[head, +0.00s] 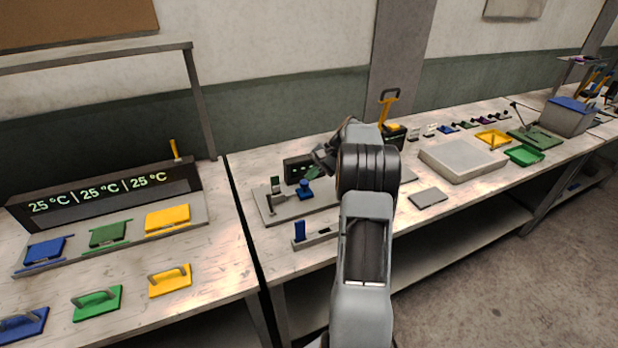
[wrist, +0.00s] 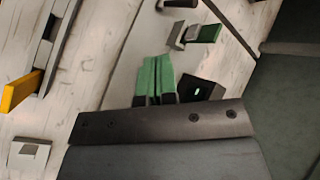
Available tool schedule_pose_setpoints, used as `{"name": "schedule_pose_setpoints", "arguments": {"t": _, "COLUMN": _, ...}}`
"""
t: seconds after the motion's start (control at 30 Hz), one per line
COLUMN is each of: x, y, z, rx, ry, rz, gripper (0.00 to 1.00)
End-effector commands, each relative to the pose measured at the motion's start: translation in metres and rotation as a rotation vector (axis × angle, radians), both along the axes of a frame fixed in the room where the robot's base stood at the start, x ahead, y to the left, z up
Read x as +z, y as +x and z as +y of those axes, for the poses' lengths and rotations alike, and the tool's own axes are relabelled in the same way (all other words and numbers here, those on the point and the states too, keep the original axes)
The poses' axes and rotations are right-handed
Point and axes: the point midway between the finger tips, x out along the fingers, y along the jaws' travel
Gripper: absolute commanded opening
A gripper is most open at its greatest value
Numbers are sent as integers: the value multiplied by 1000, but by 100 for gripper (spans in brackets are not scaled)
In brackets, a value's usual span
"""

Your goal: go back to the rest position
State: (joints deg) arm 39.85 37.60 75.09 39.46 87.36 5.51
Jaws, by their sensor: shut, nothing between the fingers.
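My gripper (head: 313,173) hangs over the left part of the right bench, beside the dark display box. In the wrist view its two green fingers (wrist: 156,75) lie side by side, shut and empty. My arm hides part of the bench behind it. Below the gripper, a grey base plate (head: 288,210) carries a blue block (head: 304,190) and a small green piece (head: 275,184); a green piece also shows in the wrist view (wrist: 207,33).
A dark display box (head: 293,170) stands close behind the gripper. A yellow-handled press (head: 388,110) stands behind my arm. A grey slab (head: 462,158), yellow tray (head: 493,138) and green tray (head: 524,155) lie right. The left bench holds a temperature display (head: 105,195) and coloured plates. Open air lies above the benches.

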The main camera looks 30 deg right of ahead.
Motion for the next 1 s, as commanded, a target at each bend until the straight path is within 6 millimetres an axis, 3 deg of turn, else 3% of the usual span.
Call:
{"name": "schedule_pose_setpoints", "arguments": {"t": 0.5, "x": -1, "y": 1, "z": -1, "rx": -1, "ry": -6, "rz": -7, "gripper": 0}}
{"name": "schedule_pose_setpoints", "arguments": {"t": 0.57, "x": -10, "y": 1, "z": -6, "rx": -10, "ry": -49, "rz": -8, "gripper": 0}}
{"name": "schedule_pose_setpoints", "arguments": {"t": 0.67, "x": -39, "y": -16, "z": -6, "rx": -7, "ry": -107, "rz": 48, "gripper": 0}}
{"name": "schedule_pose_setpoints", "arguments": {"t": 0.77, "x": -44, "y": -38, "z": 8, "rx": 36, "ry": -213, "rz": 77, "gripper": 0}}
{"name": "schedule_pose_setpoints", "arguments": {"t": 1.0, "x": -22, "y": -92, "z": 79, "rx": 262, "ry": -504, "rz": 41, "gripper": 0}}
